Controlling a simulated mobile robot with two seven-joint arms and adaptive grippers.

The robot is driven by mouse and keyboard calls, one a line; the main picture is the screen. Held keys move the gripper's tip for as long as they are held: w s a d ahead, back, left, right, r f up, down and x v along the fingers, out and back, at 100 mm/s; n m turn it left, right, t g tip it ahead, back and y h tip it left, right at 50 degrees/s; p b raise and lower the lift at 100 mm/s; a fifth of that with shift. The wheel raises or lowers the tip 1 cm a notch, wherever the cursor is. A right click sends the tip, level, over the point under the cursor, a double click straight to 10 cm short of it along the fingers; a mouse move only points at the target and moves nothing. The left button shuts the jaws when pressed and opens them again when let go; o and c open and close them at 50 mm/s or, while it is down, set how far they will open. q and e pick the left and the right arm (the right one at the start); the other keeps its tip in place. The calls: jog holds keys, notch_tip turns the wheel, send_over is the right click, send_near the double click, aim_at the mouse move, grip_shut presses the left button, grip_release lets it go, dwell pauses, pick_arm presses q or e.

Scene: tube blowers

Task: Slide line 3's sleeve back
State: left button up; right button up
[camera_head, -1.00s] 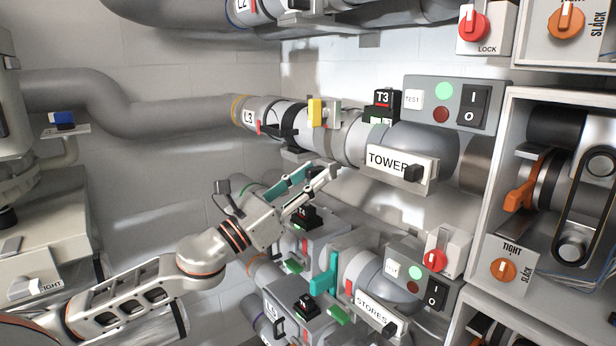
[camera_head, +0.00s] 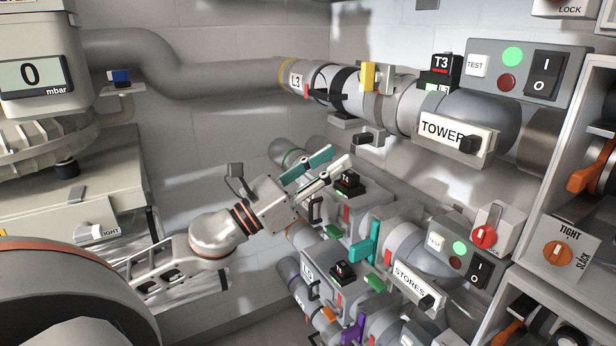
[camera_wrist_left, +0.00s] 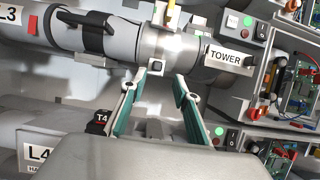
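Line 3 is the grey pipe labelled L3 (camera_head: 296,81), running to the TOWER plate (camera_head: 440,131). A grey sleeve-like section with a black handle (camera_head: 342,88) lies between the L3 label and a yellow lever (camera_head: 368,76). The handle also shows in the wrist view (camera_wrist_left: 92,32), at upper left. My left gripper (camera_head: 337,160) is below the pipe, apart from it and empty. In the wrist view its teal-padded fingers (camera_wrist_left: 160,82) stand apart, pointing at the pipe right of the handle. My right gripper is not in view.
Lower lines with a T4 tag (camera_wrist_left: 102,118), an L4 label (camera_wrist_left: 38,154) and a STORES plate (camera_head: 415,285) lie below the gripper. A teal lever (camera_head: 366,243) stands nearby. A grey block (camera_head: 368,138) juts out under line 3. A switch panel (camera_head: 525,74) is at right.

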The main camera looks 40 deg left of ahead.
pick_arm(q)
jog(key=shift+v, duration=2.6)
